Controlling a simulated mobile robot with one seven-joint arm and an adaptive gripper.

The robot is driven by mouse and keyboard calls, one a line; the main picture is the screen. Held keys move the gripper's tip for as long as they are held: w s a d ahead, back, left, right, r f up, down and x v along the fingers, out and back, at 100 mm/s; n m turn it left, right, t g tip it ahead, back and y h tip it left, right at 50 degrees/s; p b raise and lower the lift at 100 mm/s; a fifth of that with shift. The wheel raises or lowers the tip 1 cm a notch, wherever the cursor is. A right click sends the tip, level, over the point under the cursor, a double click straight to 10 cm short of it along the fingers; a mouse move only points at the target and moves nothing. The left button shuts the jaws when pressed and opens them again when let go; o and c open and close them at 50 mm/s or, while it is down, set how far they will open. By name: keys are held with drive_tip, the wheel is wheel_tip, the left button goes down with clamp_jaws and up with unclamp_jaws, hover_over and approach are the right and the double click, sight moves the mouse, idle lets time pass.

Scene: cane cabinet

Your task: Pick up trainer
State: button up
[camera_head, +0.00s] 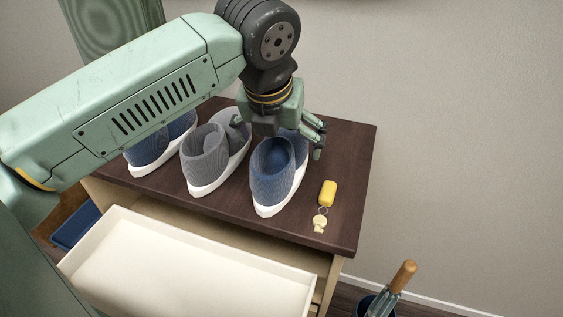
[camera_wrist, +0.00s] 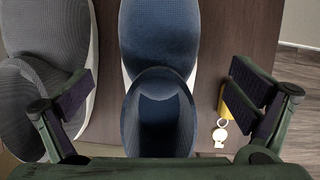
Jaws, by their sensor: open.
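Several trainers stand on the dark cabinet top. A blue trainer with a white sole (camera_head: 272,182) is at the right of the row; it also shows in the wrist view (camera_wrist: 160,50), between my fingers. A grey trainer (camera_head: 205,160) stands left of it, also at the left of the wrist view (camera_wrist: 48,40). Another blue trainer (camera_head: 148,150) is farther left, partly hidden by my arm. My gripper (camera_head: 318,138) is over the far end of the right blue trainer, its fingers spread apart. In the wrist view my gripper (camera_wrist: 160,105) is open with a finger on each side of that trainer.
A yellow key fob (camera_head: 328,193) with a key lies on the cabinet top (camera_head: 345,225), right of the blue trainer. An empty cream drawer (camera_head: 190,270) is pulled out below. A bin with an umbrella (camera_head: 395,290) stands on the floor at right.

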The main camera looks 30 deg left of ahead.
sight(280, 145)
drive_tip(key=b+x, duration=0.1)
drive_tip(key=x, duration=0.4)
drive_tip(key=shift+c, duration=0.5)
drive_tip(key=c, duration=1.3)
drive_tip(key=shift+c, duration=0.4)
drive_tip(key=shift+r, duration=0.1)
